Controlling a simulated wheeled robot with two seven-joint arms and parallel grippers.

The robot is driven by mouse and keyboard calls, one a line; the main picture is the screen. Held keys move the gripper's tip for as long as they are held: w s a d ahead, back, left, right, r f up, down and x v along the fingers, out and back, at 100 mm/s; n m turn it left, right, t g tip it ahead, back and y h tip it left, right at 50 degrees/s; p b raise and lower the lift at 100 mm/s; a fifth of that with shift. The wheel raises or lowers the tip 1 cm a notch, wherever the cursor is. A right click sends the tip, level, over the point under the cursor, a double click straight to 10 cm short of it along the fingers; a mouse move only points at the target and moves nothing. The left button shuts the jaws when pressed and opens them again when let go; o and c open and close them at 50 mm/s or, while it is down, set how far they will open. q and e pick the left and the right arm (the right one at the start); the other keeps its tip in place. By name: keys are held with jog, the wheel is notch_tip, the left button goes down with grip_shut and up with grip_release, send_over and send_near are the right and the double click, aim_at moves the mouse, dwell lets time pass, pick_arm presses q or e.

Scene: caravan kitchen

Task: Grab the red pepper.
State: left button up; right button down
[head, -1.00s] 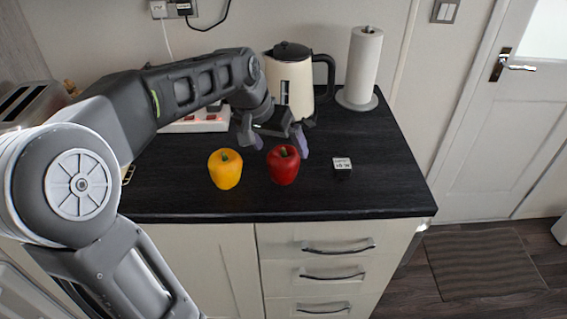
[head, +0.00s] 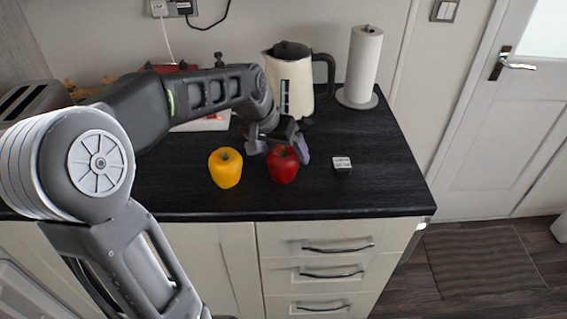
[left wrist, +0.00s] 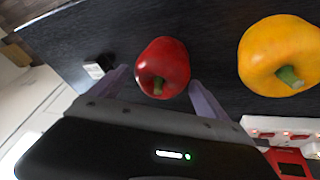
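The red pepper (head: 283,166) stands on the black worktop, right of the yellow pepper (head: 226,168). My left gripper (head: 277,150) is open just behind and above the red pepper, its fingers spread to either side. In the left wrist view the red pepper (left wrist: 163,66) lies between and just beyond the purple fingertips (left wrist: 160,84), with gaps on both sides. I cannot tell whether either finger touches it. The yellow pepper (left wrist: 281,55) is outside the fingers. My right gripper is not in view.
A kettle (head: 290,88) and a paper towel roll (head: 362,65) stand at the back. A small white block-shaped clock (head: 342,164) sits right of the red pepper. A toaster (head: 33,101) is at the far left. The worktop's front right is clear.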

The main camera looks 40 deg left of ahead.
pick_arm(q)
jog(key=c, duration=1.3)
jog(key=shift+r, duration=0.15)
notch_tip(320, 180, up, 10)
jog(key=shift+f, duration=0.1)
dwell(0.3)
